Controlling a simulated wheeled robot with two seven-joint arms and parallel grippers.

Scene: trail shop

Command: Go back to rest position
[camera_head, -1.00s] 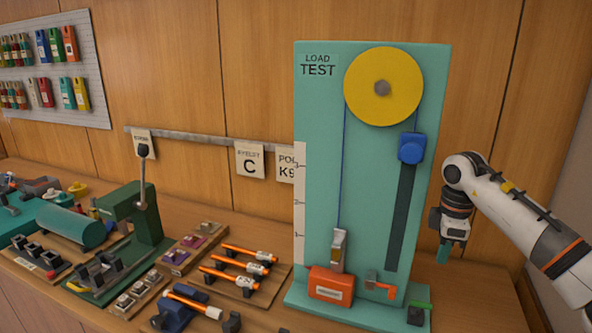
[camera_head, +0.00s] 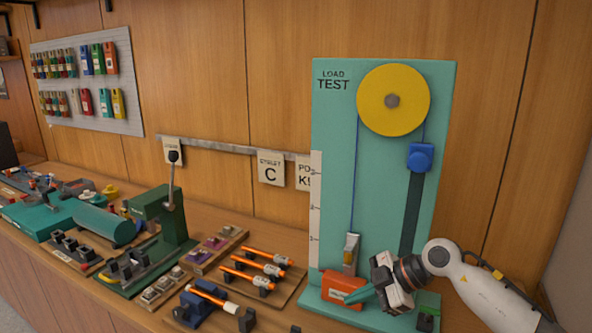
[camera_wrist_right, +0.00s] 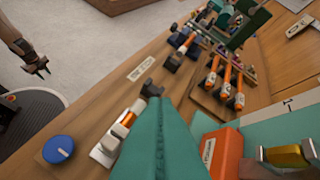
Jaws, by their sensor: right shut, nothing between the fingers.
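My right gripper (camera_head: 358,297) is shut and empty. Its teal fingers point left, in front of the orange block at the foot of the load test stand in the head view. In the right wrist view its fingers (camera_wrist_right: 160,140) lie together above the bench. My left gripper (camera_wrist_right: 40,70) is not in the head view. It shows small at the upper left of the right wrist view, over the floor, with its dark fingers apart and nothing between them.
The teal load test stand (camera_head: 335,130) has a yellow wheel (camera_head: 415,115) and an orange block (camera_head: 343,287). Orange-tipped rods (camera_head: 262,270) lie on a rack to the left. A green lever press (camera_head: 160,215) stands further left. Open floor (camera_wrist_right: 100,45) lies beyond the bench edge.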

